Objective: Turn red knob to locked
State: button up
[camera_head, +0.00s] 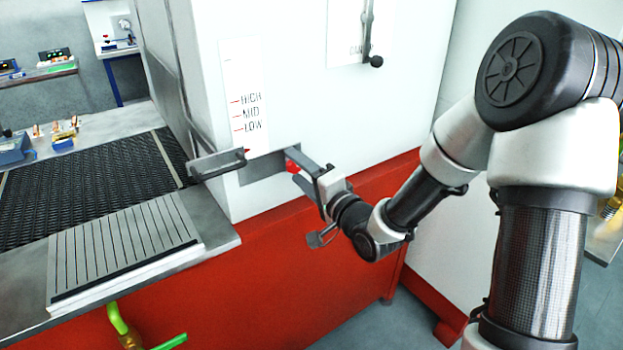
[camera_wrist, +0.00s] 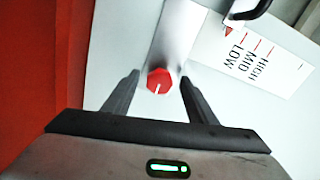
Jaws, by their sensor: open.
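The red knob (camera_wrist: 159,81) with a white pointer mark is on a grey plate (camera_wrist: 172,40) on the white machine face. In the wrist view it lies between the fingers of my gripper (camera_wrist: 158,88), which are open with a gap on each side. In the head view the knob (camera_head: 292,166) shows as a small red patch, partly hidden by my gripper (camera_head: 298,165). I cannot read any locked marking near the knob.
A scale panel (camera_head: 243,105) marked HIGH, MID and LOW is above the knob. A grey handle bar (camera_head: 217,165) sticks out left of the knob. A black-knobbed lever (camera_head: 375,61) is higher on the right. The mesh belt (camera_head: 90,190) and slotted plate (camera_head: 122,245) lie left.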

jog(key=p+v, duration=1.4)
jog(key=v, duration=0.3)
jog(key=shift+d, duration=0.1)
